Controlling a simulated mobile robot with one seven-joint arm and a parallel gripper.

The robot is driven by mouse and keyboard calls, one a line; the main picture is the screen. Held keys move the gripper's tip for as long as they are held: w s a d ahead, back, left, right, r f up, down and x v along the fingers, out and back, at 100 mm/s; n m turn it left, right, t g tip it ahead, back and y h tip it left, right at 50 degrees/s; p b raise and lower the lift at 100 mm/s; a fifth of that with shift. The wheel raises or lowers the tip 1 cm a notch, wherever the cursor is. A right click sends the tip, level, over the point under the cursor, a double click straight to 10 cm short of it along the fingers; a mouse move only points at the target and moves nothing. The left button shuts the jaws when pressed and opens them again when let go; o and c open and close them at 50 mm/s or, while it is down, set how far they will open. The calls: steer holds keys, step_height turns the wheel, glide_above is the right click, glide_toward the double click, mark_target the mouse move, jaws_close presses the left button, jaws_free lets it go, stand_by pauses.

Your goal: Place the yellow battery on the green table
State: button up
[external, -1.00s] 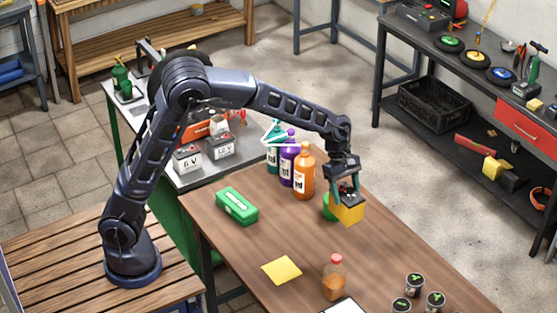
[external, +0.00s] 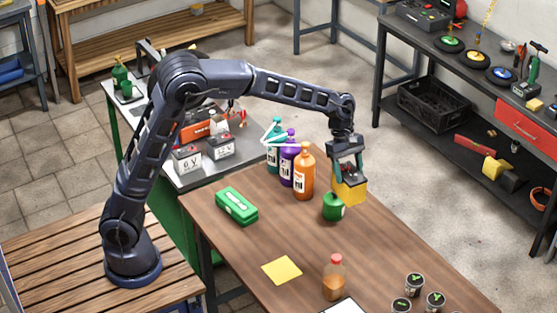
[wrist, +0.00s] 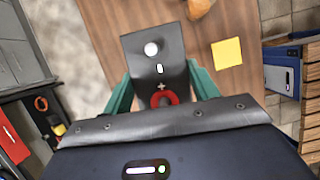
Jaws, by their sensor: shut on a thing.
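My gripper (external: 346,173) is shut on the yellow battery (external: 349,191) and holds it above the brown wooden table, beside a green container (external: 333,207). In the wrist view the battery's dark top (wrist: 150,55) sits between the teal fingers of my gripper (wrist: 163,85), with a red ring and a plus mark near them. The green table (external: 182,225) has green sides and a grey top and stands left of the brown table. Two batteries marked 6V (external: 188,160) and 12V (external: 220,147) stand on its top.
Teal, purple (external: 288,160) and orange (external: 304,172) bottles stand at the brown table's back edge, between my gripper and the green table. A green case (external: 237,205), a yellow note (external: 282,270), an amber bottle (external: 333,278) and small cups (external: 414,284) are also on the brown table (external: 240,250).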

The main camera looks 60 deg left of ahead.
steer(key=w+a+m+g+y, duration=0.1)
steer(key=w+a+m, duration=0.35)
steer(key=a, duration=0.75)
steer(key=w+a+m+g, duration=0.1)
steer(key=w+a+m, duration=0.1)
steer(key=w+a, duration=0.75)
steer(key=w+a+m+g+y, duration=0.1)
steer(key=w+a+m, duration=0.2)
steer(key=a, duration=1.2)
steer(key=s+a+m+g+y, duration=0.1)
steer(key=s+a+m, duration=0.3)
steer(key=a, duration=1.6)
steer(key=s+a+m+y, duration=0.2)
steer(key=s+a+m, duration=0.2)
steer(key=a, duration=1.7)
steer(key=shift+n, duration=0.25)
steer(key=f, duration=3.2)
steer(key=shift+w+d+f, duration=0.3)
steer(key=shift+f, duration=0.1)
steer(key=o, duration=1.8)
steer(key=shift+f, duration=0.2)
steer(key=shift+c, duration=0.2)
